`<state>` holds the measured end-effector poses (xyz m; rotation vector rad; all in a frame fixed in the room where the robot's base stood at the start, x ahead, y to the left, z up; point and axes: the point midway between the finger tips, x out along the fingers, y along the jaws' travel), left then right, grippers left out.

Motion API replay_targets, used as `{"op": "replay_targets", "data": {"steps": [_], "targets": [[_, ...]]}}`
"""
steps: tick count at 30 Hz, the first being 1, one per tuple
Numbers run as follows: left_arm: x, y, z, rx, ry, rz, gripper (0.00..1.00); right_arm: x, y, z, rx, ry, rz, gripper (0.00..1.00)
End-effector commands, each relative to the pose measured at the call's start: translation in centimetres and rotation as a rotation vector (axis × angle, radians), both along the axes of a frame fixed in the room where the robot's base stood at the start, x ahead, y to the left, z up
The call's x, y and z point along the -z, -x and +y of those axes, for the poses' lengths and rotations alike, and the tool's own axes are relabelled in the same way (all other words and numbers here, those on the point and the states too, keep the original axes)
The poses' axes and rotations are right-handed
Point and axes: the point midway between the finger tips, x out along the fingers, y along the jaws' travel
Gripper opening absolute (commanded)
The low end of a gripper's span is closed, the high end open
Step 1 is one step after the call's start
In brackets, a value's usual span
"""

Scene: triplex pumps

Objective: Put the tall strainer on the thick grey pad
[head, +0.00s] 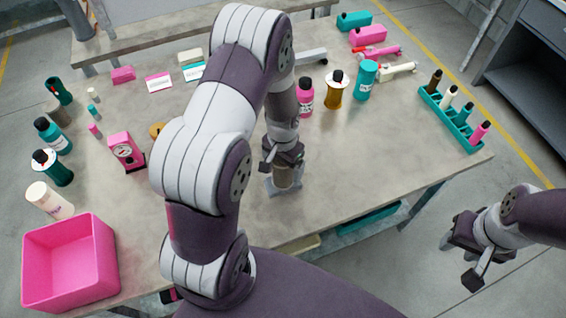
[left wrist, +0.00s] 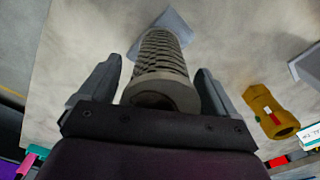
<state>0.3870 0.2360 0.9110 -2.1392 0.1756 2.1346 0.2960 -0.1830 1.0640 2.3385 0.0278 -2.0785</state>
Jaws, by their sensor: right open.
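The tall strainer (head: 283,178) is a grey-beige cylinder with a ribbed side, also seen in the left wrist view (left wrist: 160,62). It stands upright on a grey pad (head: 284,192) near the table's front edge; a corner of the pad shows beyond the strainer in the left wrist view (left wrist: 176,22). My left gripper (head: 281,163) is directly above and around the strainer's top. Its fingers (left wrist: 158,95) are apart on either side, with gaps showing between them and the strainer. My right gripper (head: 466,264) is open and empty, off the table's right side.
A pink bin (head: 70,262) is at the front left. A teal rack (head: 452,118) holding several bottles is at the right edge. Several bottles stand at the left and back, and a yellow part (left wrist: 268,110) lies near the left gripper. The table right of the strainer is clear.

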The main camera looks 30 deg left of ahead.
Motion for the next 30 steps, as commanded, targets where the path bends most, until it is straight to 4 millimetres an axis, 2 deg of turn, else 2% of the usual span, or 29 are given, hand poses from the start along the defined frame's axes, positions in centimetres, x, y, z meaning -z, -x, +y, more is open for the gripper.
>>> {"op": "replay_targets", "data": {"steps": [6,15,21,23,27,30], "targets": [[-1.3,-0.1,0.0,0.000,0.000,-0.004,0.91,0.0,0.0,0.0,0.000,0.000,0.000,0.43],[-9.1,-0.1,0.0,0.000,-0.001,-0.006,0.91,0.8,0.0,0.0,0.000,0.000,0.000,0.43],[-12.0,0.1,-0.1,-0.002,0.000,-0.003,0.91,0.9,0.0,0.0,0.000,0.000,0.000,0.43],[-12.8,1.0,-0.9,-0.014,-0.001,-0.015,0.91,0.9,0.0,0.0,0.000,0.000,0.000,0.43],[-14.2,5.3,-3.7,-0.079,0.001,-0.073,0.91,0.9,0.0,0.0,0.000,0.000,0.000,0.43],[-14.5,7.9,-4.9,-0.121,0.008,-0.105,0.91,0.9,0.0,0.0,0.000,0.000,0.000,0.43]]}}
